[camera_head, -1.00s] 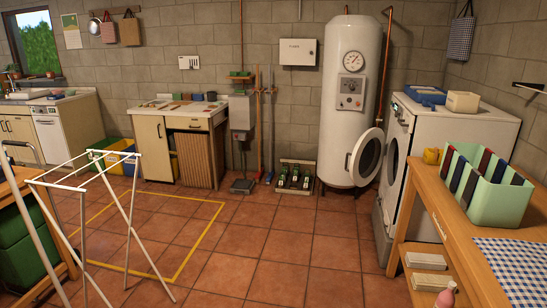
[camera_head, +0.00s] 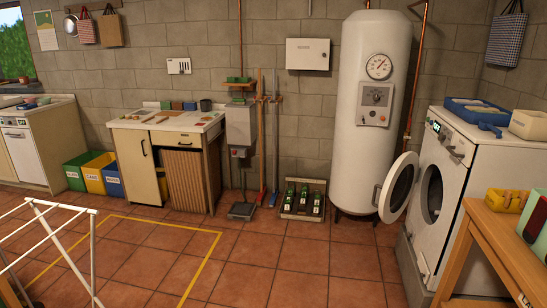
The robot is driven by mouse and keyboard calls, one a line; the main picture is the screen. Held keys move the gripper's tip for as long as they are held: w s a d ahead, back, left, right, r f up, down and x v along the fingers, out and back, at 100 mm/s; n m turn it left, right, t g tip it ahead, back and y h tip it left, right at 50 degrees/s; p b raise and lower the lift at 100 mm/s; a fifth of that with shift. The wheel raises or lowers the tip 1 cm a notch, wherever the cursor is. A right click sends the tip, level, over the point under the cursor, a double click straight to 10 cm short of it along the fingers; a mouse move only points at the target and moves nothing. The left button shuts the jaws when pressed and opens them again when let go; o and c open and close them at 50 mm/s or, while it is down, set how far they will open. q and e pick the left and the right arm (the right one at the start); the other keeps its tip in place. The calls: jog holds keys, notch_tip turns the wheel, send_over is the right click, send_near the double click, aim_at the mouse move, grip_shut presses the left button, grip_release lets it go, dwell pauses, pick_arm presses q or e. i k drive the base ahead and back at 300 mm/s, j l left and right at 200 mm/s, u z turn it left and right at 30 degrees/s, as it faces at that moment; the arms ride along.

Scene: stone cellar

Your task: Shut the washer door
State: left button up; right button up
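The white washer (camera_head: 470,185) stands at the right, on a grey plinth, its front facing left. Its round door (camera_head: 399,187) is open, swung out to the left on the far side, in front of the boiler's lower part. The door has a pale ring, dark glass and a dark handle on its left edge. The dark round drum opening (camera_head: 431,195) shows in the washer's front. Neither of my grippers shows in this view.
A white boiler (camera_head: 371,110) stands behind the door. A crate of bottles (camera_head: 303,200) sits on the floor left of it. A wooden table (camera_head: 497,238) covers the near right. A white drying rack (camera_head: 62,213) stands at the left. The tiled floor in the middle is clear.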

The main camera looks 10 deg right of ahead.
aim_at(398, 186)
jog(key=i+z, duration=0.1)
jog(key=i, duration=0.35)
jog(key=i+j+z, duration=0.15)
jog(key=i, duration=0.3)
jog(key=i+j+z, duration=0.1)
jog(key=i, duration=0.35)
jog(key=i+j+z, duration=0.2)
jog(key=i+z, duration=0.3)
jog(key=i+j+z, duration=0.7)
jog(key=z, duration=0.25)
jog(key=i+j+z, duration=0.15)
jog(key=j, duration=0.2)
jog(key=i+j+z, duration=0.2)
jog(key=j, duration=0.15)
jog(key=k, duration=0.1)
